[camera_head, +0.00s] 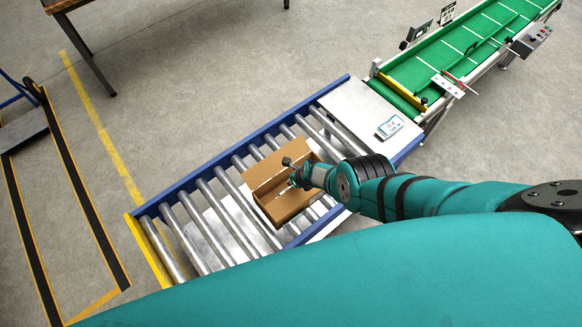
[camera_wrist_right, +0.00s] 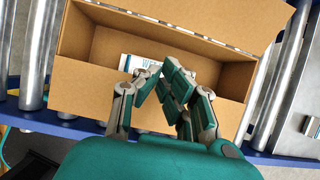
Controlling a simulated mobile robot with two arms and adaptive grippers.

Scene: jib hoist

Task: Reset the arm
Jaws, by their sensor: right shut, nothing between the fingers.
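My right arm reaches in from the right in the head view, and its gripper (camera_head: 291,173) is over an open cardboard box (camera_head: 284,207). In the right wrist view the gripper (camera_wrist_right: 164,78) is shut with its fingertips together and nothing held. It is at the near side of the box (camera_wrist_right: 85,88), and I cannot tell whether it touches it. A white item with blue print (camera_wrist_right: 138,62) lies inside the box, partly hidden by the fingers. My left gripper is not in view.
The box sits on a roller conveyor (camera_head: 180,190) with blue side rails and a yellow end bar (camera_head: 150,253). A white and blue card (camera_head: 390,127) lies on its metal end plate. A green belt conveyor (camera_head: 445,62) continues at the upper right. Grey floor is clear at upper middle.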

